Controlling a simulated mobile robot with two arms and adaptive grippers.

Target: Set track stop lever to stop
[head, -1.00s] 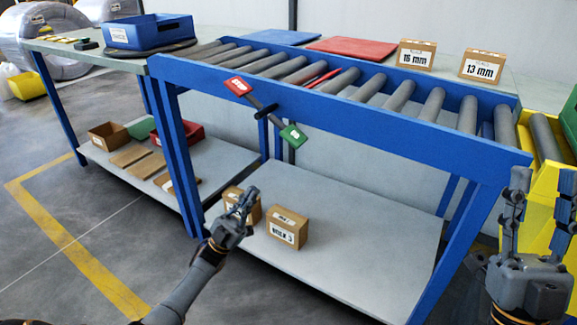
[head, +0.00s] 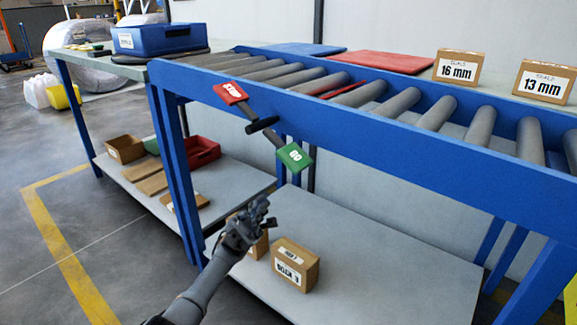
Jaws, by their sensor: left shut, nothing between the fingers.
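The track stop lever (head: 262,124) is on the front blue rail of the roller track. It is a tilted dark bar with a red plate (head: 230,93) at its upper left end and a green plate marked GO (head: 295,156) at its lower right end. The red plate's lettering is too small to read surely. My left gripper (head: 266,212) is shut and empty. In the picture it is below the lever, apart from it, in front of the small boxes on the lower shelf. My right gripper is out of view.
A box (head: 295,265) stands on the lower shelf (head: 400,270), with another partly hidden behind my left gripper. The blue rail (head: 390,140) runs along the track's front. Boxes marked 16 mm (head: 456,68) and 13 mm (head: 544,82) stand behind the rollers.

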